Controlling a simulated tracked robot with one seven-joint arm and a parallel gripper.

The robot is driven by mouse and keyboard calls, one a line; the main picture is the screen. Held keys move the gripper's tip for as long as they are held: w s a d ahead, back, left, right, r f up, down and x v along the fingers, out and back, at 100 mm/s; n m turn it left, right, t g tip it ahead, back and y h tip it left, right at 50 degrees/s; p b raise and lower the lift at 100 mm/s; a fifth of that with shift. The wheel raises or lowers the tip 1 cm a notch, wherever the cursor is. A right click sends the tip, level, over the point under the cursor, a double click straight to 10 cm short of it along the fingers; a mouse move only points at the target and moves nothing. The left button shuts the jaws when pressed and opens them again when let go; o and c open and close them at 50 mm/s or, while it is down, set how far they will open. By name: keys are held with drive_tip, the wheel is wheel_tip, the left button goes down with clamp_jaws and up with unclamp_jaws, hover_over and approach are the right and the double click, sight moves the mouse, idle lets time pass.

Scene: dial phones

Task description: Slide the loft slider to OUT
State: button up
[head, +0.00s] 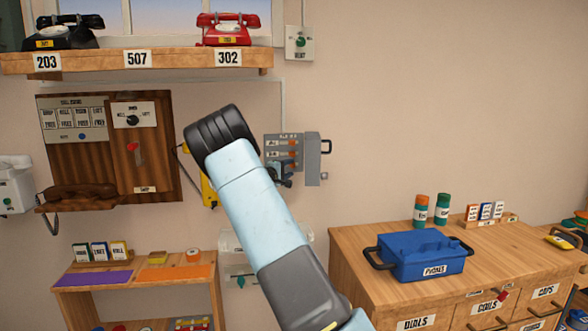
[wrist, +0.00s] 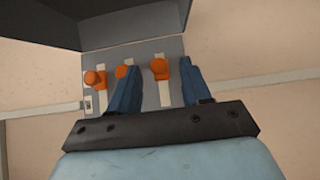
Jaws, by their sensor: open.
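A grey slider box (head: 283,148) is on the wall, with orange knobs on its face and small labels too blurred to read. In the wrist view its panel (wrist: 174,47) carries a left orange knob (wrist: 95,79), a middle orange knob (wrist: 122,71) and a right orange knob (wrist: 160,68) on pale slots. I cannot tell which is the loft slider or where OUT is. My gripper (wrist: 159,65) is open at the panel, its blue fingers on either side of the right knob. The left finger partly hides the middle knob. My gripper (head: 281,171) also shows at the box's lower part.
The box's open door (head: 313,158) sticks out at its right. A switchboard (head: 110,150) hangs to the left, and a phone shelf (head: 140,62) is above. A wooden cabinet (head: 350,250) with a blue toolbox (head: 421,256) stands at lower right. The wall at right is bare.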

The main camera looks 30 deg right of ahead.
drive_tip(key=shift+x, duration=1.15)
drive_tip(key=shift+c, duration=0.2)
clamp_jaws()
